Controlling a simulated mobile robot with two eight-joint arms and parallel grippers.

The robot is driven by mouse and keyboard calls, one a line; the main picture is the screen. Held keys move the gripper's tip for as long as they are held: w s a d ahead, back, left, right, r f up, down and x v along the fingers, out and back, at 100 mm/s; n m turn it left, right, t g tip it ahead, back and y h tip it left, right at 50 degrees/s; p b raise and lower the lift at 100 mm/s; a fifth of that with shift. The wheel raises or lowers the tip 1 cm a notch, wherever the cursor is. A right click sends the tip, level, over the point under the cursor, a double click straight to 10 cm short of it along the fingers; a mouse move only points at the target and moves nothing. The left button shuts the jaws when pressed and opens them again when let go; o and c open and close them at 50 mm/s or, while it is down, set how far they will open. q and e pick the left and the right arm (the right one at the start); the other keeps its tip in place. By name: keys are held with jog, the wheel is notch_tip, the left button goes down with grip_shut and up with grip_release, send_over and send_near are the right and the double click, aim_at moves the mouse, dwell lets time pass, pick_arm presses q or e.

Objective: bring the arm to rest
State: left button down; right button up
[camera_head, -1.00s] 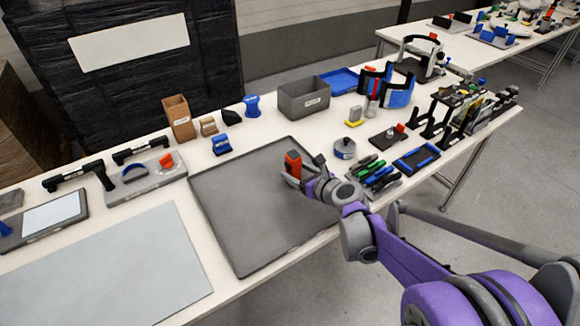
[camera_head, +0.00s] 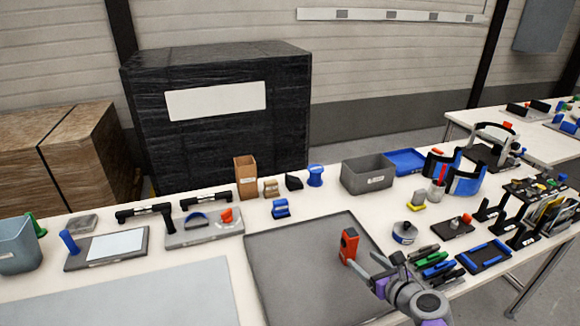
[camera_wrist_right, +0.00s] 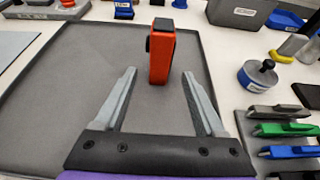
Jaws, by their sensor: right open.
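My right gripper (camera_head: 374,268) reaches in from the lower right over the dark grey mat (camera_head: 290,275). Its two fingers are spread and empty; they also show in the right wrist view (camera_wrist_right: 160,95). A red-orange block-like tool (camera_head: 349,246) with dark patches stands upright on the mat just beyond the fingertips. In the right wrist view the red tool (camera_wrist_right: 174,56) appears ahead of the gap between the fingers, apart from them. My left gripper is not in view.
Green, blue and black handled tools (camera_head: 432,266) lie right of the gripper, close to it. A round tin (camera_head: 404,233), a grey bin (camera_head: 367,175) and a blue-edged tray (camera_head: 484,257) stand nearby. The left part of the mat is clear.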

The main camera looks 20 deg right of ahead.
jog(key=a+n, duration=0.2)
jog(key=s+a+n+g+p, duration=0.1)
jog(key=a+n, duration=0.1)
jog(key=s+a+r+n+y+p, duration=0.1)
jog(key=a+n, duration=0.1)
jog(key=shift+s+r+n+g, duration=0.1)
jog(key=shift+s+n+g, duration=0.15)
jog(key=shift+n+g, duration=0.05)
jog(key=s+a+r+n+g+h+p, duration=0.1)
jog(key=s+a+n+g+p, duration=0.2)
jog(key=s+n, duration=0.5)
jog(key=s+a+r+n+g+p, duration=0.1)
jog(key=s+a+n+g+p, duration=0.2)
jog(key=n, duration=1.6)
jog(key=s+a+p, duration=0.2)
jog(key=s+p, duration=0.1)
jog(key=s, duration=0.2)
jog(key=shift+a+r+h, duration=0.25)
jog(key=shift+a+h, duration=0.05)
jog(key=shift+h, duration=0.1)
jog(key=shift+s, duration=0.15)
